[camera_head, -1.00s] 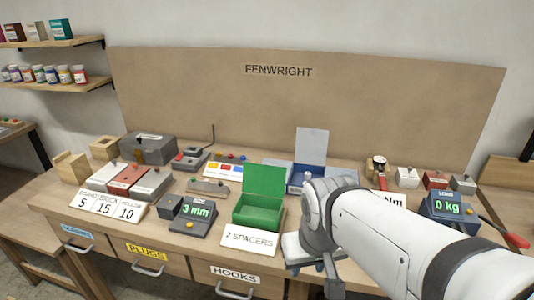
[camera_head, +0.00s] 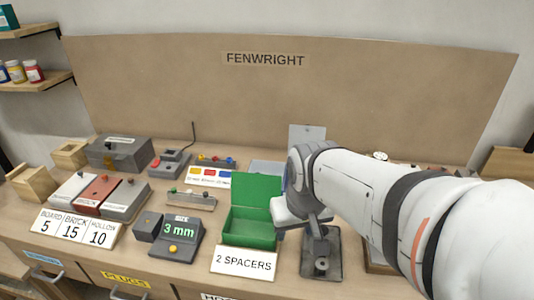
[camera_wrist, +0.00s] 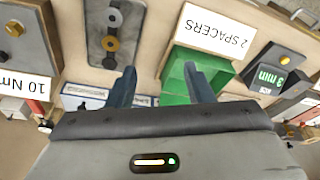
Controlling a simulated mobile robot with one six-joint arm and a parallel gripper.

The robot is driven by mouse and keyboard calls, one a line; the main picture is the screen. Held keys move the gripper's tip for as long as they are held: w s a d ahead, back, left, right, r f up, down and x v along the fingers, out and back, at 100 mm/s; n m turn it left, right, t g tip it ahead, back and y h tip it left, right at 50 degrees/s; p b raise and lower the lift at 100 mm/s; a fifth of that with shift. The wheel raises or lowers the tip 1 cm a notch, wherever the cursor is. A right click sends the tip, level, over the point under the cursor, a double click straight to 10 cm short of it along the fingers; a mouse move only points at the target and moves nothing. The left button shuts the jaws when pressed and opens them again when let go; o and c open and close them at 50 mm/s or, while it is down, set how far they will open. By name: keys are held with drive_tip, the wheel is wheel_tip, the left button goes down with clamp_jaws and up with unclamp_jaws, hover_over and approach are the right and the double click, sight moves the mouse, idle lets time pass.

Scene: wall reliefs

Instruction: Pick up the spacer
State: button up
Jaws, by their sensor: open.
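A dark grey tray (camera_wrist: 131,32) in the wrist view holds small round ring-like pieces in a row. One is a brassy ring (camera_wrist: 110,43), and a dark one lies beside it; I cannot tell which is the spacer. The tray also shows in the head view (camera_head: 308,263), right of the green box. My gripper (camera_wrist: 160,70) is open and empty, its fingers apart between the tray and the green box in the wrist view. In the head view my arm hides much of it. The green box (camera_head: 248,232) has its lid raised. A "2 SPACERS" card (camera_head: 244,262) stands before it.
Left of the green box stand a "3 mm" gauge (camera_head: 178,235) and a number card (camera_head: 74,228). A "10 Nm" card (camera_wrist: 24,83) lies at the left of the wrist view.

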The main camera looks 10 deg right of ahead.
drive_tip(key=w+d+f, duration=0.2)
drive_tip(key=w+d, duration=0.1)
drive_tip(key=w, duration=0.4)
drive_tip(key=w+d+f+m+t, duration=0.1)
drive_tip(key=w+d, duration=0.3)
drive_tip(key=w, duration=0.3)
drive_tip(key=w+d+f+m+h+p, duration=0.1)
drive_tip(key=w+d+f, duration=0.1)
drive_tip(key=w+d, duration=0.2)
drive_tip(key=shift+w+f+t, duration=0.15)
drive_tip(key=shift+w+f, duration=0.05)
drive_tip(key=shift+w, duration=0.6)
drive_tip(key=shift+w+f+t, duration=0.15)
drive_tip(key=shift+w, duration=0.65)
drive_tip(key=shift+w+p+x, duration=0.15)
drive_tip(key=shift+p+x, duration=0.15)
drive_tip(key=shift+x, duration=1.7)
drive_tip(key=shift+w+p+x, duration=0.1)
drive_tip(key=shift+p+x, duration=0.15)
drive_tip(key=shift+x, duration=1.7)
drive_tip(key=shift+a+r, duration=0.1)
drive_tip(key=shift+a, duration=0.1)
drive_tip(key=shift+c, duration=0.2)
clamp_jaws()
